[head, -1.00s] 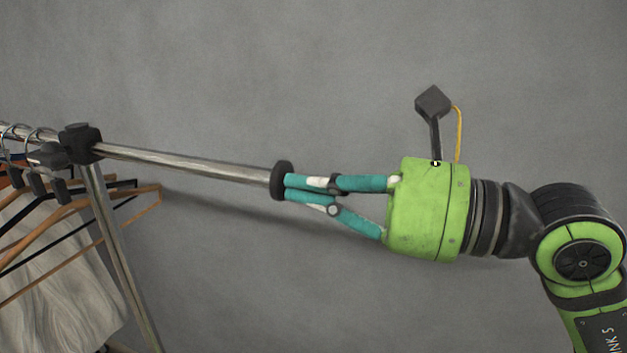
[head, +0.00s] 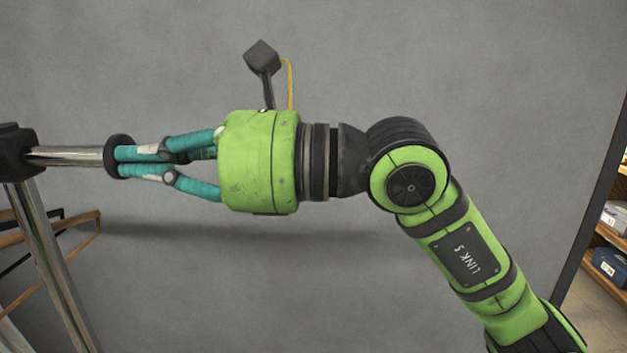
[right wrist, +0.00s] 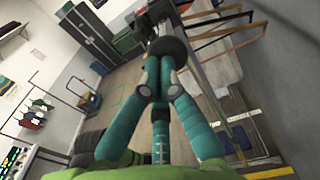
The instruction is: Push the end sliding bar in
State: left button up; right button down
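The end sliding bar (head: 66,156) is a chrome tube on the clothes rail, with a short length showing between the black clamp (head: 14,153) and its black round end cap (head: 112,146). My right gripper (head: 122,162) has its teal fingers together, with the tips against the outer face of the cap, in line with the bar. The right wrist view shows the fingers (right wrist: 154,66) converging at the cap (right wrist: 172,49); the fingertips partly hide the contact. My left gripper is in neither current view.
A rack upright (head: 52,262) slants down below the clamp, with wooden and black hangers (head: 78,228) at lower left. Shelves with boxes (head: 606,262) show at the far right. Open floor (right wrist: 120,95) shows in the right wrist view.

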aim_at(86, 150)
jog(key=a+b, duration=0.1)
jog(key=a, duration=0.4)
jog(key=shift+r, duration=0.1)
jog(key=shift+w+a, duration=0.1)
jog(key=shift+a, duration=0.55)
pick_arm(q)
jog(key=shift+d+f, duration=0.35)
jog(key=shift+d, duration=0.25)
jog(key=shift+d+f, duration=0.3)
jog(key=shift+d, duration=0.3)
pick_arm(e)
jog(key=shift+w, duration=0.1)
